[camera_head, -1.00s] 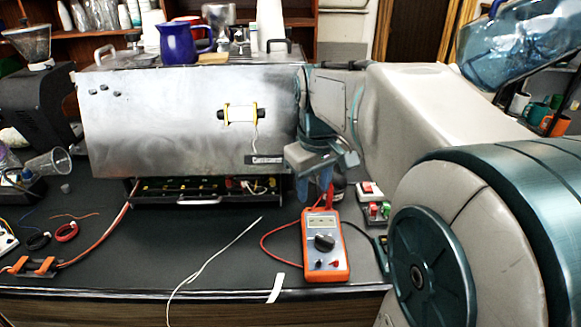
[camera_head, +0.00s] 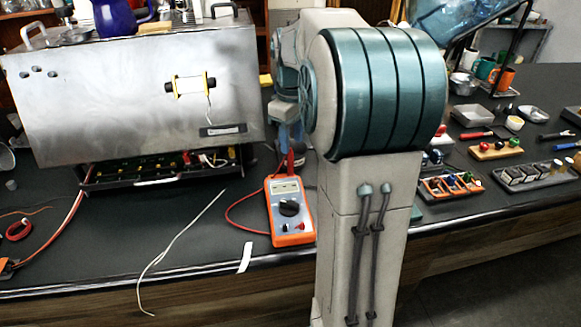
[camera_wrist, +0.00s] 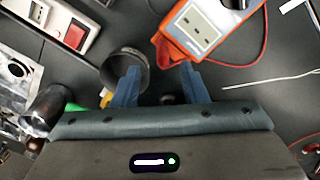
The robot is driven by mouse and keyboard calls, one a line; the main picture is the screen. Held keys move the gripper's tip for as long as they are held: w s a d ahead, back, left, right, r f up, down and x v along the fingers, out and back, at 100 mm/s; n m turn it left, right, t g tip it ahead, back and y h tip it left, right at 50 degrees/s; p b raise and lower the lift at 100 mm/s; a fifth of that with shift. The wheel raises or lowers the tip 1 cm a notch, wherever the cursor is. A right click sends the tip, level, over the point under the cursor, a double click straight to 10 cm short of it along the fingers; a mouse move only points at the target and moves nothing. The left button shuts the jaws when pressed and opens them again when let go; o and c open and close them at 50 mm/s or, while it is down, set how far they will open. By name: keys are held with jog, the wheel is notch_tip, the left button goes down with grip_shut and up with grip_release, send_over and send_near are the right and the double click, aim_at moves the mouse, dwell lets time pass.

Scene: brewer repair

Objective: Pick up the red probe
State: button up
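The red probe (camera_head: 291,159) shows in the head view as a small upright red piece just behind the orange multimeter (camera_head: 290,210). A red lead (camera_head: 240,208) curves out to the multimeter's left. My gripper (camera_head: 290,140) is above and behind the probe, and my arm hides part of that spot. In the wrist view my gripper (camera_wrist: 161,86) has its two blue fingers apart with nothing clearly between them. A dark round cup (camera_wrist: 125,68) is by the left finger and the multimeter (camera_wrist: 205,28) lies beyond the fingers.
The steel brewer (camera_head: 130,90) with its open lower tray (camera_head: 160,172) stands left of the gripper. A switch box (camera_wrist: 72,32) is near the cup. A white wire (camera_head: 180,245) lies at the front. Racks of small parts (camera_head: 450,187) fill the right.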

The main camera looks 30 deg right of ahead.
aim_at(292, 151)
jog(key=shift+s+a+f, duration=0.1)
jog(key=shift+f, duration=1.4)
jog(key=shift+s+a+f, duration=0.1)
jog(key=shift+f, duration=1.35)
jog(key=shift+d, duration=0.1)
grip_shut()
